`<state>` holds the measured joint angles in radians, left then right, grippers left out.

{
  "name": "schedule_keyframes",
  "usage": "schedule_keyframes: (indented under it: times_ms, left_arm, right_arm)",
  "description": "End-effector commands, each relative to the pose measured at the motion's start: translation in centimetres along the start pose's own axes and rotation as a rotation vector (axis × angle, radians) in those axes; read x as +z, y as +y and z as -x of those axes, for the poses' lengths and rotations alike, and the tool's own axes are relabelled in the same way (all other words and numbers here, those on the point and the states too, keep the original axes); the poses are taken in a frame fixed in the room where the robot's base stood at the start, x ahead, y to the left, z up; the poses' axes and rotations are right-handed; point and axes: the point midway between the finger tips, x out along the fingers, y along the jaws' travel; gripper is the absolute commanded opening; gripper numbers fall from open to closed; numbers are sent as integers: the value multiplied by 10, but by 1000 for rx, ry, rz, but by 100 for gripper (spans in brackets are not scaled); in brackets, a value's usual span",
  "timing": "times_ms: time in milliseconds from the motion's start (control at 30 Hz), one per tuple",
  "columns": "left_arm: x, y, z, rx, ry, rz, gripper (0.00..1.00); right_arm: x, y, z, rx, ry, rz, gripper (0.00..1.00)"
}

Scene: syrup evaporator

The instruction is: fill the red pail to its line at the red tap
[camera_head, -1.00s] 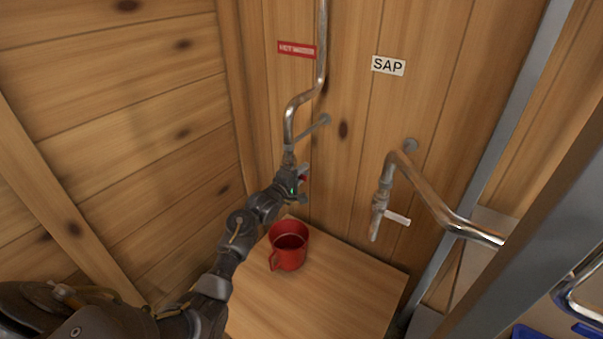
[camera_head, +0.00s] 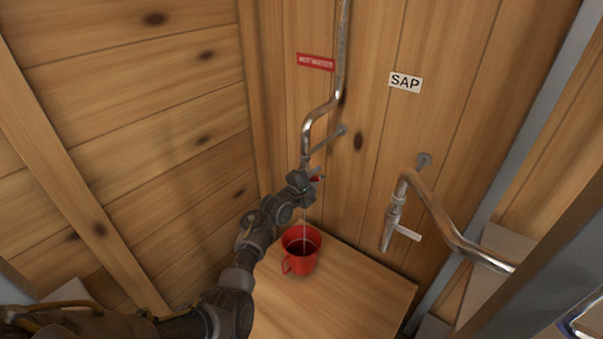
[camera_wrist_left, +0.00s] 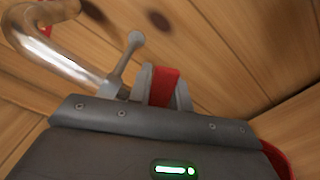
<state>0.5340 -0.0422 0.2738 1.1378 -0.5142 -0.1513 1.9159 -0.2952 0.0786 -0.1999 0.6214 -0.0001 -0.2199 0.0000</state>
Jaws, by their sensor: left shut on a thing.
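The red pail (camera_head: 301,262) stands upright on the wooden stand under the red tap. A thin stream falls from the tap into it. Its inside looks dark, and I cannot make out the line or the level. My left gripper (camera_head: 308,183) is at the tap, shut on its red handle (camera_head: 317,179). In the left wrist view, the red handle (camera_wrist_left: 163,88) shows between the grey fingers (camera_wrist_left: 160,84). A bit of the red pail (camera_wrist_left: 276,158) shows at the right edge there. The tap's spout is mostly hidden behind my gripper. My right gripper is not in view.
The wooden stand top (camera_head: 350,297) is clear around the pail. A second tap with a white handle (camera_head: 408,232) hangs to the right under a SAP sign (camera_head: 405,82). A red sign (camera_head: 316,62) is above the red tap. Plank walls close in behind and left.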

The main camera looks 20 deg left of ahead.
Motion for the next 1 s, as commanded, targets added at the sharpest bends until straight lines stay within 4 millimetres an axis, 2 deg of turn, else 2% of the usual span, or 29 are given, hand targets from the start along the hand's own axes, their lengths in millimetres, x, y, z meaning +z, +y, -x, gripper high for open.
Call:
schedule_keyframes:
  times_ms: [33, 100, 400, 700, 1000]
  left_arm:
    - [3, 8, -1, -2, 2, 47, 0]
    - [3, 12, -1, -2, 1, 109, 0]
    - [-2, 24, 0, -1, 1, 332, 0]
    - [-6, 29, 0, -1, 0, 454, 0]
    - [-8, 29, 0, -1, 1, 486, 0]
  right_arm:
    - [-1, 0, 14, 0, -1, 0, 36]
    - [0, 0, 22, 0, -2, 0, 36]
    - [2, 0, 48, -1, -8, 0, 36]
    - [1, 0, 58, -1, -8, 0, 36]
    - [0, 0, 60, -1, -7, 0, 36]
